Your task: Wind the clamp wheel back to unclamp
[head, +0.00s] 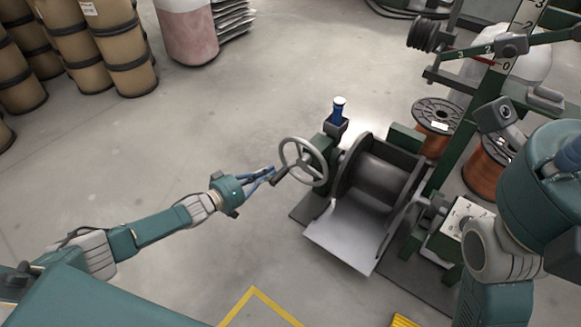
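The clamp wheel (316,156) is a light grey spoked handwheel on the left side of a green and dark grey spool stand. Its dark crank handle (281,176) sticks out at the wheel's left rim. My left gripper (272,173) reaches in from the left, with its blue fingertips right at this handle. The fingers are small here, and I cannot tell whether they are closed on the handle or only around or beside it. My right arm shows at the right edge, but its gripper is not visible.
A dark flanged drum (380,176) sits in the stand, right of the wheel, above a grey sloping plate (345,236). A blue-topped part (338,108) rises behind the wheel. Copper spools (437,117) stand at right. Brown drums (110,45) stand at upper left. The floor between is clear.

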